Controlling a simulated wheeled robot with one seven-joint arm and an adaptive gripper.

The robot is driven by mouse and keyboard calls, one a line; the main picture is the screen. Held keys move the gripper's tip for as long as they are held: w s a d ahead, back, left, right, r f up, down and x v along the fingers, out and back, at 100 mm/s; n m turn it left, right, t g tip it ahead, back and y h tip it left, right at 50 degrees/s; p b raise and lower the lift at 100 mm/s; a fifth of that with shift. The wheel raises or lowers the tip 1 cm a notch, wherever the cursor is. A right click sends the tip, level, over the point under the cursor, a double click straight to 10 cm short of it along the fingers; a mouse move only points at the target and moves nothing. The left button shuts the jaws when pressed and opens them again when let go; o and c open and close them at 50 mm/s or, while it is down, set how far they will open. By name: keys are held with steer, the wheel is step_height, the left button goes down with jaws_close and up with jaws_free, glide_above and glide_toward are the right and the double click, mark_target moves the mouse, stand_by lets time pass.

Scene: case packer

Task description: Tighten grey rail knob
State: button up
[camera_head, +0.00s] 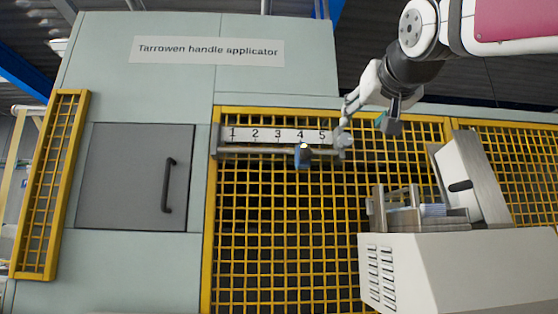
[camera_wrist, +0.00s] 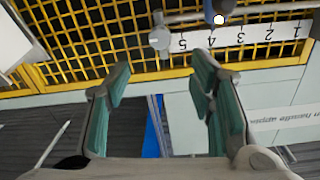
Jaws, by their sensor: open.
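The grey rail knob (camera_head: 342,141) sits at the right end of a horizontal rail (camera_head: 255,151), beside the 5 of a numbered scale. In the wrist view, which is upside down, the grey knob (camera_wrist: 160,38) lies just beyond the fingertips, roughly centred between them. A dark blue slider (camera_head: 303,155) is on the rail below the 4; it also shows at the top of the wrist view (camera_wrist: 217,11). My gripper (camera_head: 368,117) is open and empty, close to the knob at its upper right. In the wrist view my gripper's green-padded fingers (camera_wrist: 162,76) are spread apart. No contact with the knob is visible.
A yellow mesh guard (camera_head: 280,240) stands behind the rail. A pale green cabinet (camera_head: 140,90) with a grey handled door (camera_head: 130,175) is to the left. A white machine housing (camera_head: 450,265) with a tilted panel (camera_head: 465,170) juts out at lower right.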

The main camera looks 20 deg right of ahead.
mark_target(346, 139)
steer(key=p+x, duration=0.2)
steer(key=x, duration=1.1)
steer(key=shift+f+p, duration=0.1)
steer(key=shift+p, duration=0.3)
steer(key=c, duration=1.2)
